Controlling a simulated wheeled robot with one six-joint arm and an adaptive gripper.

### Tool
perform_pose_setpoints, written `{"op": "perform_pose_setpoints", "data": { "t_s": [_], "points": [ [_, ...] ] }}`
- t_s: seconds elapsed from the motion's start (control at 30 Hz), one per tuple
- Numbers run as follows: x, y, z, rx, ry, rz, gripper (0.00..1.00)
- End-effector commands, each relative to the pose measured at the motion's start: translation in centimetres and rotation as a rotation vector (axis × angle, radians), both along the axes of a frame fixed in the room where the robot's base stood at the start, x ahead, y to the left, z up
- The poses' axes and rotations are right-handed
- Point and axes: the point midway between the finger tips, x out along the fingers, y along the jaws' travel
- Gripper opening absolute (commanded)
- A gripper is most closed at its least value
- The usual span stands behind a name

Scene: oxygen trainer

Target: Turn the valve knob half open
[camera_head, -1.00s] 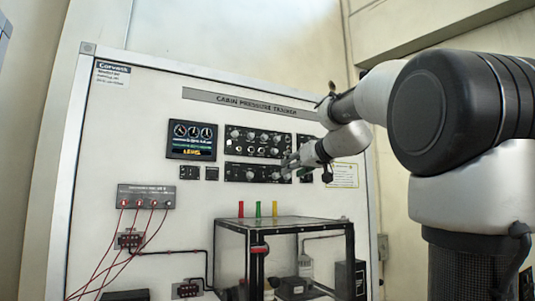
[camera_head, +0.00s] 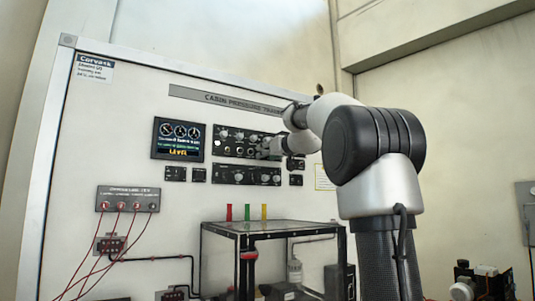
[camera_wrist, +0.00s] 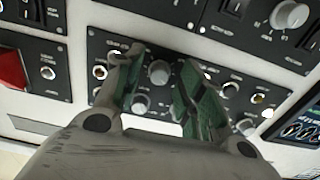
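Two black control panels with rows of round knobs are on the white trainer board: an upper panel (camera_head: 238,141) and a lower panel (camera_head: 225,172). I cannot tell which knob is the valve knob. My gripper (camera_head: 266,149) is in front of the right part of the upper panel and hides some of it. In the wrist view my gripper (camera_wrist: 162,57) is open, its two fingers apart. A grey round knob (camera_wrist: 159,72) shows between the fingers, with another grey knob (camera_wrist: 140,103) just below it. I cannot tell whether either finger touches a knob.
A gauge screen (camera_head: 179,139) is left of the panels. A clear black-framed box (camera_head: 275,224) stands below, with coloured tubes above it. A jack box (camera_head: 128,199) with red cables is at lower left. A red switch cover (camera_wrist: 13,70) shows in the wrist view.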

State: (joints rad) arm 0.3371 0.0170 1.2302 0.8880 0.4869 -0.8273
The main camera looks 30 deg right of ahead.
Motion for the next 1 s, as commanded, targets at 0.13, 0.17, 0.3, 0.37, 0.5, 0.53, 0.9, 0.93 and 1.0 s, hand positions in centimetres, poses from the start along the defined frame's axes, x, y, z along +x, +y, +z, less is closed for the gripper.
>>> {"op": "perform_pose_setpoints", "data": {
  "t_s": [0.13, 0.17, 0.3, 0.37, 0.5, 0.53, 0.9, 0.93, 1.0],
  "points": [
    [-0.01, -0.01, -0.03, 0.0, 0.001, 0.0, 0.39],
    [-0.01, -0.01, -0.03, 0.0, 0.001, 0.0, 0.36],
    [-0.02, -0.02, -0.04, 0.001, 0.001, 0.0, 0.1],
    [-0.02, -0.02, -0.04, 0.001, 0.001, 0.0, 0.0],
    [-0.02, -0.02, -0.06, 0.001, 0.001, 0.0, 0.0],
    [-0.03, -0.02, -0.06, 0.001, 0.001, 0.0, 0.0],
    [-0.02, -0.01, -0.1, 0.106, 0.006, 0.0, 0.0],
    [-0.02, -0.01, -0.11, 0.125, 0.006, 0.0, 0.0],
    [-0.02, 0.0, -0.11, 0.176, 0.008, 0.0, 0.0]
  ]
}}
